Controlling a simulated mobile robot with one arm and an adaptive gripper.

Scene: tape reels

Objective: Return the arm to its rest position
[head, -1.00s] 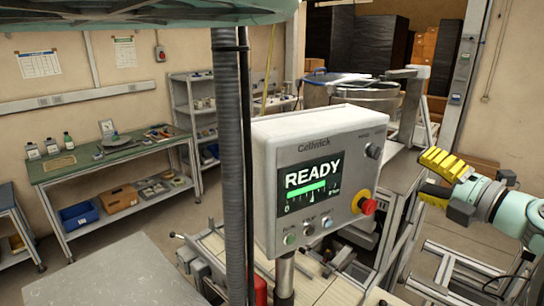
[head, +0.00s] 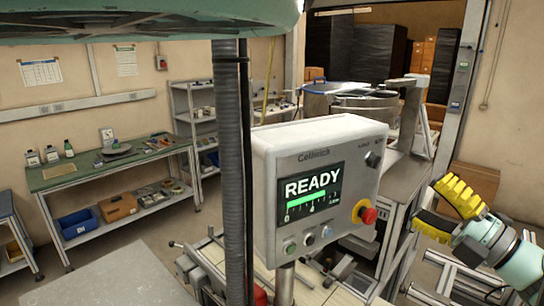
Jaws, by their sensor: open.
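My gripper (head: 430,203) is at the right side of the head view, with yellow ribbed fingers on a pale green arm end. The fingers are spread apart and point left, with nothing between them. The gripper stands right of the grey control panel (head: 320,155), apart from it in the picture. Most of my arm is outside the right edge of the view.
The panel's screen (head: 314,191) reads READY; a red knob (head: 368,214) is at its corner. A green-topped bench (head: 60,176) with small items stands at the left. A metal bowl-like machine (head: 365,108) and frame stand behind the panel. Some floor is bare.

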